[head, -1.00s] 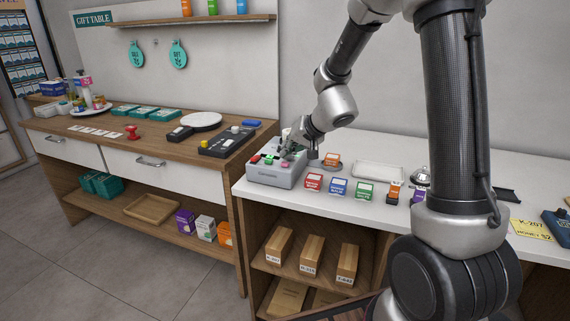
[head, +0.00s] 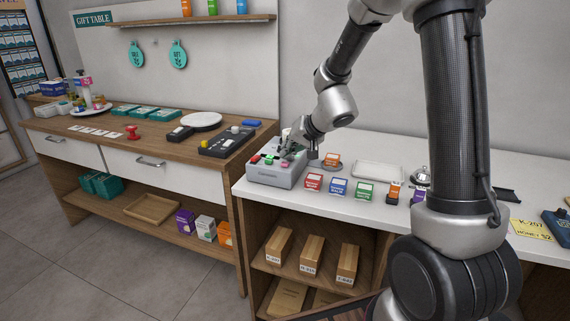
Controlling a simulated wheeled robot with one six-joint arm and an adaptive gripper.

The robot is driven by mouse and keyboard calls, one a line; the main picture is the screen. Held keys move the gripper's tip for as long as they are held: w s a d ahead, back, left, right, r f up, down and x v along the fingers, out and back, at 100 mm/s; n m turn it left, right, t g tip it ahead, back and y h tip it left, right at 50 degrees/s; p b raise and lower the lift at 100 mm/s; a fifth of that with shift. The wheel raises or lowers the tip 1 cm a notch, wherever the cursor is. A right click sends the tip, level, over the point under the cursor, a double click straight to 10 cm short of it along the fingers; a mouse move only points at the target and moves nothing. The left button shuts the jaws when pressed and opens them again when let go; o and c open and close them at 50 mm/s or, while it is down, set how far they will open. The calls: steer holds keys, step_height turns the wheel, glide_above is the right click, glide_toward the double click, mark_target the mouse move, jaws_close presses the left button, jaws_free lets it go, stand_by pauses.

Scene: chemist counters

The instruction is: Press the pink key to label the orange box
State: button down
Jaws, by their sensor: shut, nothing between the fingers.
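A grey key box (head: 268,175) with coloured keys stands at the left end of the white counter. Its pink key (head: 285,168) shows at the front right of its top, with a green key (head: 269,160) and a red key (head: 255,159) to the left. My gripper (head: 287,155) is shut and empty, pointing down over the right part of the key box. I cannot tell whether its tips touch a key.
Red (head: 314,181), blue (head: 338,186) and green (head: 364,190) boxes stand along the counter's front, with an orange-and-dark stack (head: 393,191) to the right. A white tray (head: 378,170) lies behind them. A silver bell (head: 420,176) is farther right.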

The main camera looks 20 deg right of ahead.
steer(key=shift+f, duration=0.15)
steer(key=shift+f, duration=0.25)
steer(key=shift+f, duration=0.4)
stand_by(0.5)
steer(key=shift+r, duration=3.35)
